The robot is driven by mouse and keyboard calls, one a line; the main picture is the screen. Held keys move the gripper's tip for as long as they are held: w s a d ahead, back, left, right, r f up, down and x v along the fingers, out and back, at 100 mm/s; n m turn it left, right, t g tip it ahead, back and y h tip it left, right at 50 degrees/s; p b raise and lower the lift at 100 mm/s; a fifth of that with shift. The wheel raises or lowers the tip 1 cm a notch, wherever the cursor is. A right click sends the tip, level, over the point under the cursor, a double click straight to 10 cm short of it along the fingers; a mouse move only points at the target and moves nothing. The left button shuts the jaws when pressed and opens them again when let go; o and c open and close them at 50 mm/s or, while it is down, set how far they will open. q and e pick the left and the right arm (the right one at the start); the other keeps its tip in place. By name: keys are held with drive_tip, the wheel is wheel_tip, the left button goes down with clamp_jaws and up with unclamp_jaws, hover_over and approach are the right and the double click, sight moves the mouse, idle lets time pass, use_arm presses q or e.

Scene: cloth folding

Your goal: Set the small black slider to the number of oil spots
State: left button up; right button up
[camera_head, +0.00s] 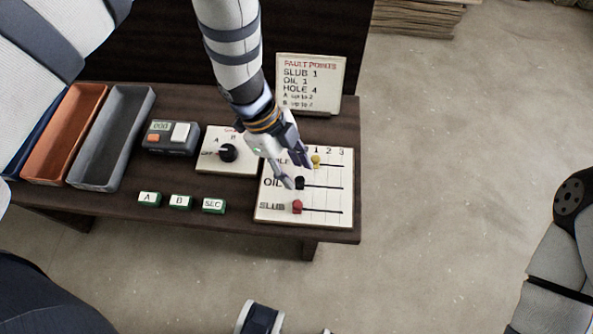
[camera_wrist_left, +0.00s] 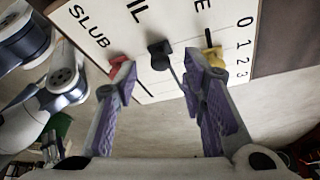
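The small black slider (camera_head: 299,184) sits at the left end of the OIL row on the white slider board (camera_head: 333,215). It also shows in the left wrist view (camera_wrist_left: 160,53), between and just beyond my fingertips. The yellow slider (camera_head: 316,162) is in the HOLE row above, roughly under the 1. The red slider (camera_head: 297,207) is at the left end of the SLUB row. My left gripper (camera_head: 297,174) is over the board, open, its fingers on either side of the black slider (camera_wrist_left: 160,74). I cannot tell whether either finger touches a slider. My right gripper is not seen.
A fault points sign (camera_head: 311,83) stands behind the board. A dial panel (camera_head: 228,165), a counter box (camera_head: 170,138) and several green-edged buttons (camera_head: 180,202) lie to the left. Orange (camera_head: 65,140) and grey (camera_head: 107,148) trays stand at far left. The table's right edge is close to the board.

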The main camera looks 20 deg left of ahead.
use_arm(q)
drive_tip(key=shift+x, duration=0.85)
drive_tip(key=shift+c, duration=0.4)
clamp_jaws()
